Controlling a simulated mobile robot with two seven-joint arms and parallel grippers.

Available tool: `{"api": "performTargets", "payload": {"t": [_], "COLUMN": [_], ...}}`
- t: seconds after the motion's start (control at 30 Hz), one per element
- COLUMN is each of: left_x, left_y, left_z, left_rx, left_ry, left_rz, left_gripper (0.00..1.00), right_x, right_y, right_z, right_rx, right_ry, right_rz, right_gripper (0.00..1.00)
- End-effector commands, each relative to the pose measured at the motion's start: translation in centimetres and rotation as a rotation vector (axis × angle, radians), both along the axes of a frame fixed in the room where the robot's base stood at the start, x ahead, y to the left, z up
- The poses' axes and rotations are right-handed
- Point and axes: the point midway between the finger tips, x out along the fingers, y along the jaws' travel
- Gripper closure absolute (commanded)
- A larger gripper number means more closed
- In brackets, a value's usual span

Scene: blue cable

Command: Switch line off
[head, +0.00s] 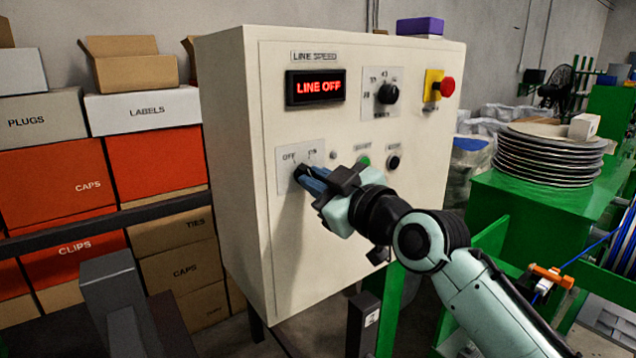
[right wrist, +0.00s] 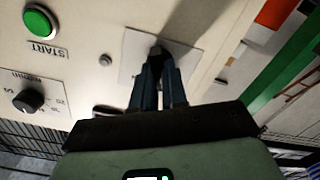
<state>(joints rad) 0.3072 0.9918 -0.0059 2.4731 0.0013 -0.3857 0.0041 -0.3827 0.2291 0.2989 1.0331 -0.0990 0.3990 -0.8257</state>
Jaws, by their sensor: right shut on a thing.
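A cream control box (head: 230,130) stands in the middle of the head view. Its display (head: 316,87) reads "LINE OFF" in red. Below it is a plate (head: 284,158) marked OFF and ON with a dark rotary switch (head: 300,172). My right gripper (head: 308,178) is shut on the switch knob, which its blue fingers mostly hide. In the right wrist view the fingers close around the dark knob (right wrist: 157,50) on its pale plate. The knob's exact angle is hard to tell. My left gripper does not show.
The box also carries a speed dial (head: 387,94), a red emergency button (head: 447,86), a green start button (head: 364,160) and a black button (head: 394,162). Boxes (head: 140,110) fill shelves at left. A green bench with stacked discs (head: 545,155) stands at right.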

Motion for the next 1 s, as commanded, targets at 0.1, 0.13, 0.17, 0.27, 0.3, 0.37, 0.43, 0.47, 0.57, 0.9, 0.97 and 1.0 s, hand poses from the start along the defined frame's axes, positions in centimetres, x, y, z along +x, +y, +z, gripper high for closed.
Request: {"api": "performTargets", "payload": {"t": [0.1,0.13,0.17,0.27,0.3,0.37,0.43,0.47,0.57,0.9,0.97,1.0], "left_x": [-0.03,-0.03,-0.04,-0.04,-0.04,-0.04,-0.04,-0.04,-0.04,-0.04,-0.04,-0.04], "left_y": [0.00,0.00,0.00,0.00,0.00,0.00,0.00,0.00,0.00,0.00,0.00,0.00], "left_z": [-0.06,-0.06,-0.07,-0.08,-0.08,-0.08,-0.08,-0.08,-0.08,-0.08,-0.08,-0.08], "left_rx": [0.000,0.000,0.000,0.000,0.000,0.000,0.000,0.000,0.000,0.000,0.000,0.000], "left_ry": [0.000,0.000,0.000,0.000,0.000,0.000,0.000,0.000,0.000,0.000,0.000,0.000], "left_rz": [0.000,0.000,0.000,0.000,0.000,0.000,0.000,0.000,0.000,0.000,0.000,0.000], "left_gripper": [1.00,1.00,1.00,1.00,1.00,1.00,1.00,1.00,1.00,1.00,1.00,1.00], "right_x": [0.06,0.06,0.06,0.06,0.06,0.06,0.07,0.07,0.07,0.05,0.04,0.03], "right_y": [0.00,0.00,0.00,0.00,0.00,0.00,0.00,0.00,0.00,0.00,0.00,-0.01], "right_z": [-0.15,-0.15,-0.15,-0.16,-0.16,-0.16,-0.16,-0.16,-0.16,-0.10,-0.09,-0.07], "right_rx": [-0.028,-0.034,-0.038,-0.047,-0.049,-0.051,-0.052,-0.053,-0.053,-0.051,-0.051,-0.051], "right_ry": [-0.016,-0.020,-0.023,-0.030,-0.031,-0.033,-0.034,-0.033,-0.033,-0.034,-0.034,-0.034], "right_rz": [0.000,0.000,0.000,0.000,0.000,0.000,0.000,0.000,0.000,0.000,0.000,0.000], "right_gripper": [1.00,1.00,1.00,1.00,1.00,1.00,1.00,1.00,1.00,0.62,0.62,0.62]}}
